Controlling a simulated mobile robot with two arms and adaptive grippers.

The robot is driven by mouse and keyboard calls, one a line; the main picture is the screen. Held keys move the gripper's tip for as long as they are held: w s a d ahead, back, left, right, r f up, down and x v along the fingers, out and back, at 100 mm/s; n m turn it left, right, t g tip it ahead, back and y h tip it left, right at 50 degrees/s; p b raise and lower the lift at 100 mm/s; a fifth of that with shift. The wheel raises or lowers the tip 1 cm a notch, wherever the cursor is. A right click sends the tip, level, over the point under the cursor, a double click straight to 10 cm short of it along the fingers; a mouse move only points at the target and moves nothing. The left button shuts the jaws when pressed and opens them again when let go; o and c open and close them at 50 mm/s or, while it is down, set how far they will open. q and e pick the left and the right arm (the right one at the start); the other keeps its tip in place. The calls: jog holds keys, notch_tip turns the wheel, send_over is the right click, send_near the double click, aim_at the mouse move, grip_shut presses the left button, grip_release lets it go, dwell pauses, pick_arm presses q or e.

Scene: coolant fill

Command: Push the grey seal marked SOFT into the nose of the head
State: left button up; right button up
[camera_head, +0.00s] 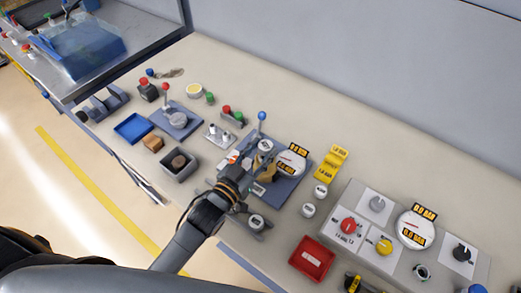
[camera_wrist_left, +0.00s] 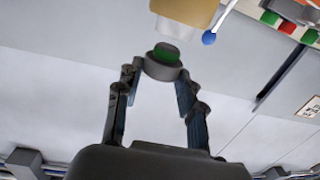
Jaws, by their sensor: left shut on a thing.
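My left gripper (camera_wrist_left: 160,80) is shut on a small grey ring-shaped piece (camera_wrist_left: 164,72) with a green centre (camera_wrist_left: 166,53). No marking on it is readable, so I cannot tell whether it says SOFT. A tan, blunt part (camera_wrist_left: 186,10) lies just beyond the held piece in the left wrist view, apparently with a small gap. In the head view my left gripper (camera_head: 246,165) is over the blue-grey fixture plate (camera_head: 290,187), beside a tan-gold part (camera_head: 267,171) that may be the head. The held piece is hidden there. My right gripper is not in view.
A gauge (camera_head: 291,163) stands on the fixture, and a blue-knobbed lever (camera_head: 262,116) rises behind. Small white-topped round pieces (camera_head: 321,191) sit to the right. A red tray (camera_head: 312,259) and a control panel (camera_head: 380,255) are nearer.

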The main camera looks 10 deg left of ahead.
pick_arm(q)
jog(key=shift+p, duration=0.6)
dwell(1.1)
jog(key=shift+f+b, duration=0.95)
jog(key=shift+f, duration=0.35)
jog(key=o, duration=1.1)
jog(key=v, duration=1.2)
jog(key=shift+f, duration=0.1)
